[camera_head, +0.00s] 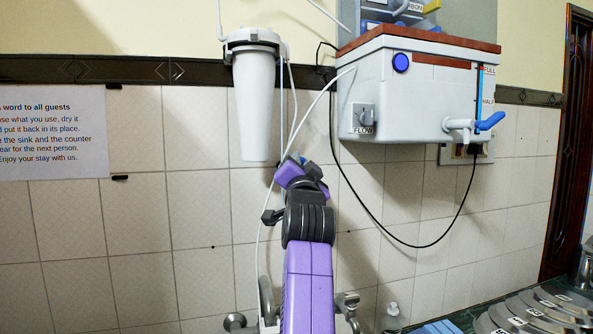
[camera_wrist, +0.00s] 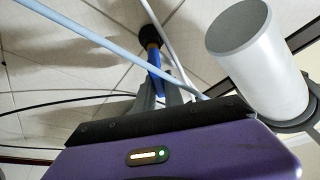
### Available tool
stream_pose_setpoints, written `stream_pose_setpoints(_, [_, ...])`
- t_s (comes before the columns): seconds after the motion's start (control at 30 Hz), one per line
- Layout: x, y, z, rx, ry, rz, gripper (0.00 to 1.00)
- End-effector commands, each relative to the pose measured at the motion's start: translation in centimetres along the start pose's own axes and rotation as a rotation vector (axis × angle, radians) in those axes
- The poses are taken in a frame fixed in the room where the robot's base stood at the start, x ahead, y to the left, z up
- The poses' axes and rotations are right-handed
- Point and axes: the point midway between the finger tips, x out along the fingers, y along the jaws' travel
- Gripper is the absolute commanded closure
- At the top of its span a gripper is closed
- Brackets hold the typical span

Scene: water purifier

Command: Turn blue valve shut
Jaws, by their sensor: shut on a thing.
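In the wrist view a small blue valve handle (camera_wrist: 154,58) shows between the tips of my gripper (camera_wrist: 158,82), below a dark round fitting (camera_wrist: 150,35) at the tiled wall. The grey fingers are shut on the handle. In the head view my gripper's purple body (camera_head: 290,172) is at the wall below the white filter canister; the fingers and the blue valve are hidden there. How far the valve is turned cannot be told.
The white canister (camera_head: 254,100) hangs above my gripper, and also shows close at right in the wrist view (camera_wrist: 262,65). Thin tubes (camera_head: 322,95) pass beside it. The purifier box (camera_head: 400,95) with a blue-levered tap (camera_head: 490,121) is right. Plates (camera_head: 540,310) stand lower right.

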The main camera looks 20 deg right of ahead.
Motion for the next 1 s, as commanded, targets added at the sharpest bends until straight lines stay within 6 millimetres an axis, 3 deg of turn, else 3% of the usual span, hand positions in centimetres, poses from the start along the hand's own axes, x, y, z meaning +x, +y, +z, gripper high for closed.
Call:
stream_pose_setpoints(0.6, [-0.1,1.5,0.4,0.536,-0.003,0.225,1.0])
stream_pose_setpoints(1.0, [-0.3,2.3,0.8,0.772,-0.001,0.324,1.0])
